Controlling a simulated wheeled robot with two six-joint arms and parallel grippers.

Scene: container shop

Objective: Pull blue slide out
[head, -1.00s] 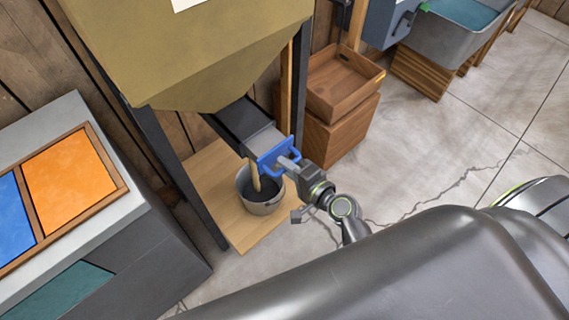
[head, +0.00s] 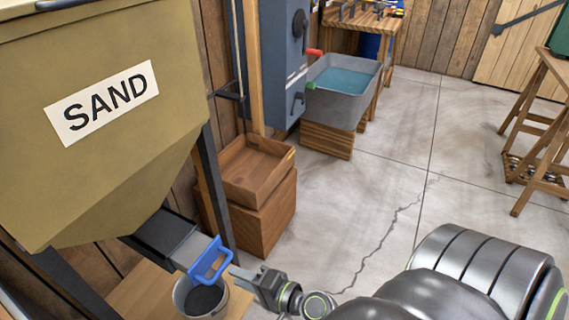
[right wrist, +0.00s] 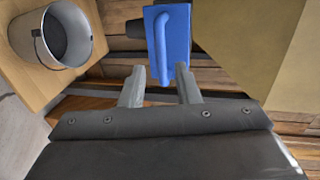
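The blue slide (head: 210,260) has a looped handle and sits at the front end of the grey chute under the sand hopper (head: 150,190). In the right wrist view the blue slide (right wrist: 177,32) lies straight ahead, its handle reaching toward my gripper. My right gripper (head: 236,273) is at the handle's right side in the head view. In the right wrist view its two fingers (right wrist: 160,80) are apart, with the handle's near end between them and a gap visible. A metal bucket (head: 218,304) stands below the slide. My left gripper is not in view.
A wooden crate (head: 262,170) stands right of the hopper's dark leg. Behind it are a blue-grey cabinet (head: 268,60) and a grey water trough (head: 335,104). A wooden trestle stands at far right. The cracked concrete floor (head: 390,205) between is open.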

